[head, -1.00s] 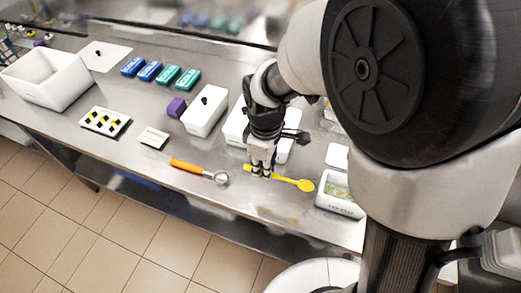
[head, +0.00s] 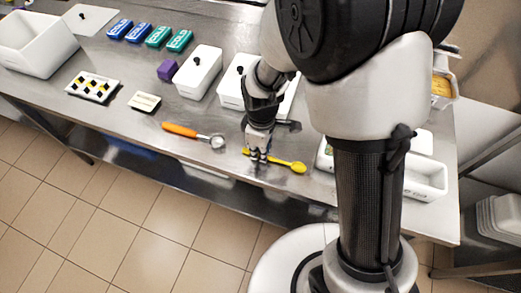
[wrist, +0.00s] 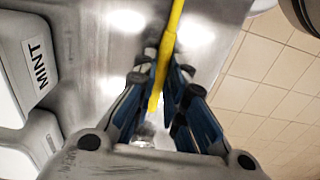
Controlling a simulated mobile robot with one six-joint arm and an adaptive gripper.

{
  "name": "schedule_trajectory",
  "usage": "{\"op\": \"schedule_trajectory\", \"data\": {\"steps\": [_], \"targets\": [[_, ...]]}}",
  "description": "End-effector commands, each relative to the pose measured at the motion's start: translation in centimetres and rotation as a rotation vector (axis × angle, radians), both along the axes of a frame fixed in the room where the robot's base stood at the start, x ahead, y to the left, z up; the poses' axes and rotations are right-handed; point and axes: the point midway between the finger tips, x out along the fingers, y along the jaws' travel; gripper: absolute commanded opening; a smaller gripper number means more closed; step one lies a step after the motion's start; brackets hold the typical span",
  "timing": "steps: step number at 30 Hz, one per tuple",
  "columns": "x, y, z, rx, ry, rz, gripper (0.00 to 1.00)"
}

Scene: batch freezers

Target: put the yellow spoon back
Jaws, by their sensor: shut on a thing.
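The yellow spoon (head: 290,165) is at the front part of the steel counter, its bowl toward the right in the head view. My gripper (head: 257,158) is shut on its handle. In the wrist view the yellow spoon (wrist: 168,42) runs down between the blue-lined fingers of my gripper (wrist: 163,85). Whether the spoon rests on the counter or is just above it, I cannot tell. The spoon's bowl is out of the wrist view.
An orange-handled scoop (head: 182,130) lies left of my gripper. Blue and green packs (head: 150,36), a purple block (head: 167,70) and a white bin (head: 35,45) are farther left. The counter's front edge is close.

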Motion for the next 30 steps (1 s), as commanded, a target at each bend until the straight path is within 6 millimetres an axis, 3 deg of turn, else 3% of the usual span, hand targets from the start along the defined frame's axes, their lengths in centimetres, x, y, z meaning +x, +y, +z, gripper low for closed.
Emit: {"op": "schedule_trajectory", "data": {"steps": [5, 6, 15, 25, 30], "targets": [[0.0, 0.0, -0.4, 0.000, 0.000, 0.000, 0.00], [0.0, 0.0, -0.4, 0.000, 0.000, 0.000, 0.13], [0.0, 0.0, -0.3, 0.000, 0.000, 0.000, 0.32], [0.0, 0.0, 0.0, 0.000, 0.000, 0.000, 0.32], [0.1, 0.0, 2.2, 0.001, -0.004, 0.000, 0.32]]}}
